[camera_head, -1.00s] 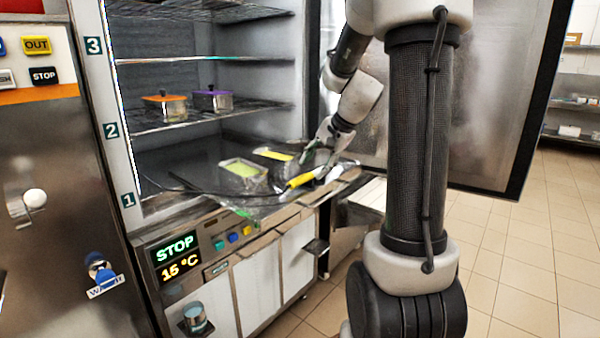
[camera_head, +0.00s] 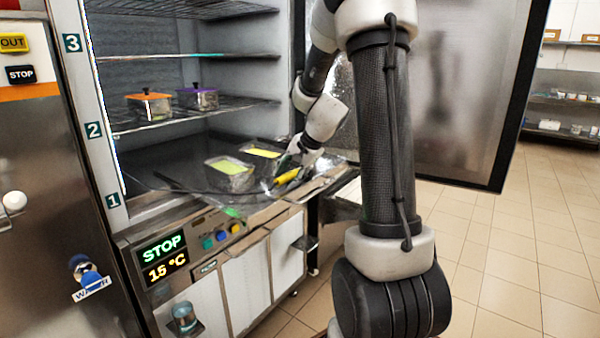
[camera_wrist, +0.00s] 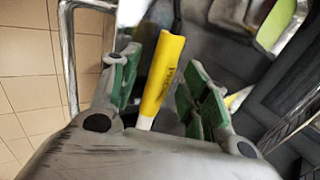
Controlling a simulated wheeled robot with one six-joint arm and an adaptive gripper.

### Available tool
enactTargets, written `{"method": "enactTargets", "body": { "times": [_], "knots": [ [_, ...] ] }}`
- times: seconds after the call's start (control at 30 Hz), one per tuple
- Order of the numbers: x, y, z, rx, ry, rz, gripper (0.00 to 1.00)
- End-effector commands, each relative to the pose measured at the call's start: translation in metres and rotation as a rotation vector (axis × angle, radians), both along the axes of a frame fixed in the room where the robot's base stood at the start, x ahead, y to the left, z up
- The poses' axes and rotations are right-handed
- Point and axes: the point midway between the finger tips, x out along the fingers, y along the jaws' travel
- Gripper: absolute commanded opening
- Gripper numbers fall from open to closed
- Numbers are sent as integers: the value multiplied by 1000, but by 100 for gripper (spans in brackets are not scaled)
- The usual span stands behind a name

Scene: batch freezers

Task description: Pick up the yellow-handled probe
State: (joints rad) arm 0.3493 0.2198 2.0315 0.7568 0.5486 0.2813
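The yellow-handled probe (camera_head: 287,177) lies on the bottom level at the front of the open freezer, with a dark cable near it. In the wrist view its yellow handle (camera_wrist: 160,80) stands between the two green-padded fingers of my gripper (camera_wrist: 160,66). Gaps show on both sides of the handle, wider on the right, so my gripper is open around it. In the head view my gripper (camera_head: 292,163) is at the probe, and its fingers are too small to make out clearly.
Two containers with yellow-green contents (camera_head: 231,169) (camera_head: 263,152) stand left of and behind the probe. An orange-lidded box (camera_head: 149,105) and a purple-lidded box (camera_head: 197,97) sit on the wire shelf above. The open freezer door (camera_head: 450,100) stands to the right. Tiled floor is free at right.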

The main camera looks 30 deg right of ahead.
Motion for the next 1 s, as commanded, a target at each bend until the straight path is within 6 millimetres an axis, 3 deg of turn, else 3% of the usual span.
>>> {"method": "enactTargets", "body": {
  "times": [0.03, 0.2, 0.23, 0.57, 1.0],
  "knots": [
    [0, 0, 0, 0, 0, 0, 33],
    [0, 0, 0, 0, 0, 0, 2],
    [0, 0, 0, 0, 0, 0, 0],
    [0, 0, 6, -1, -2, 0, 0],
    [1, 0, 87, -1, -3, 1, 0]
  ]
}}
